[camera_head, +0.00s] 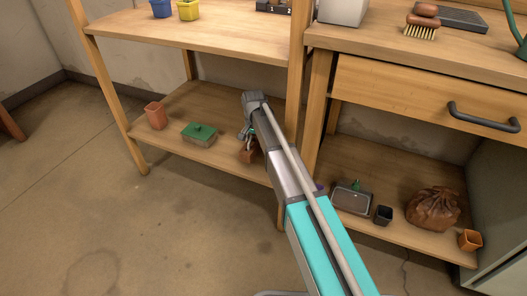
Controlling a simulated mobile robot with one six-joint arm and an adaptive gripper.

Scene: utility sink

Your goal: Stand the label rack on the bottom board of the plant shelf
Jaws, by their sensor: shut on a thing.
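My gripper (248,134) reaches over the bottom board (190,106) of the plant shelf on the left, near the board's right end. It is shut on a small brown block with pale pieces at its top, which appears to be the label rack (247,157). The rack hangs below the fingers and looks roughly upright, at or just above the board. I cannot tell whether its base touches the board. My gripper and arm hide part of the rack and the board to its right.
On the same board stand a terracotta pot (155,115) and a green-topped box (199,134), left of the rack. A shelf post (297,70) rises close to my arm on the right. The workbench's lower board holds a tray (352,197), small pots and a brown sack (433,208).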

